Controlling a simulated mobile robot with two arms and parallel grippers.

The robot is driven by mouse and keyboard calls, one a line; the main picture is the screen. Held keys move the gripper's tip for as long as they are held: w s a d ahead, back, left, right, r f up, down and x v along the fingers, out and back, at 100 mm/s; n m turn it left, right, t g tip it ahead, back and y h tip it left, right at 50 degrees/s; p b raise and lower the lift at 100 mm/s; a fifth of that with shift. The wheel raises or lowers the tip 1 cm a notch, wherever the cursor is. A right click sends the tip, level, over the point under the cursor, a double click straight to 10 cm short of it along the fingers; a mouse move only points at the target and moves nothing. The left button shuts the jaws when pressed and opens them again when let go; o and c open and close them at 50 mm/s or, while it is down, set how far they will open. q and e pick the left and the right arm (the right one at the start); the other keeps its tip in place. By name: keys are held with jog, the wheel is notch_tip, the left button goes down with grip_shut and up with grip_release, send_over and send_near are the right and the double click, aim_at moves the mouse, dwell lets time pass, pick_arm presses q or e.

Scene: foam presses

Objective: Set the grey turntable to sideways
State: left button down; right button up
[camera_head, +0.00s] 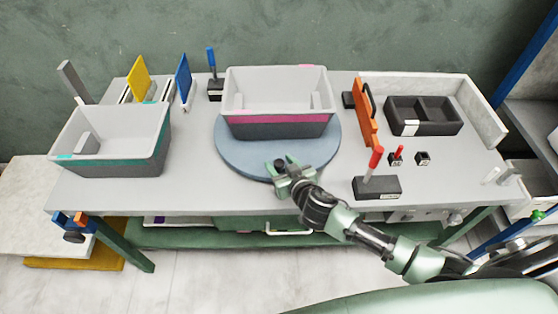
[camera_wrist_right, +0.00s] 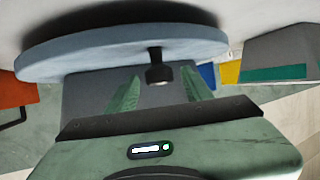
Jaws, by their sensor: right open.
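The grey turntable is a round blue-grey disc (camera_head: 228,153) in the middle of the table. It also shows across the top of the right wrist view (camera_wrist_right: 90,50). A grey bin with a pink band (camera_head: 277,118) stands on the disc, its long side toward me. My right gripper (camera_head: 284,164) is at the disc's front edge. In the right wrist view its green fingers (camera_wrist_right: 160,90) are apart, with a short dark knob (camera_wrist_right: 157,70) at the disc's edge between them. I cannot tell whether they touch it. My left gripper is not in view.
A grey bin with a teal band (camera_head: 116,148) stands at the left. At the right are an orange panel (camera_head: 366,112), a black two-part tray (camera_head: 424,116) and a dark block with a red-tipped lever (camera_head: 377,188). The tabletop left of the disc's front is clear.

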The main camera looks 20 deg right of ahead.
jog(key=shift+w+a+f, duration=0.1)
jog(key=shift+w+f, duration=0.05)
jog(key=shift+w, duration=0.25)
grip_shut()
dwell(1.3)
